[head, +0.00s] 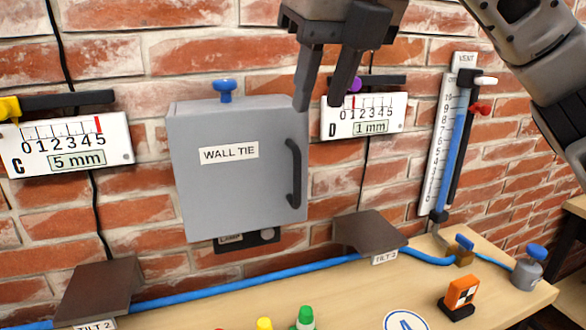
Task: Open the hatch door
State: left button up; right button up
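The hatch door (222,185) is a grey panel labelled "WALL TIE" on a box on the brick wall, and it looks closed. Its dark vertical handle (294,173) is on the door's right side. A blue knob (225,90) sits on top of the box. My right gripper (318,104) is at the top, in front of the box's upper right corner, above the handle and apart from it. Its two fingers point down with a gap between them, and nothing shows between them. My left gripper is not in view.
Gauge C (65,146) is left of the box and gauge D (364,116) is right of it. A vertical scale with a blue tube (452,150) stands farther right. The wooden ledge (240,310) below bears a blue hose (250,281), brown tilt covers (370,232) and an orange marker block (461,292).

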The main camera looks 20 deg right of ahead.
aim_at(299, 168)
jog(key=p+x, duration=0.1)
jog(key=x, duration=1.2)
jog(key=shift+a+f, duration=0.1)
jog(key=shift+f, duration=0.15)
grip_shut()
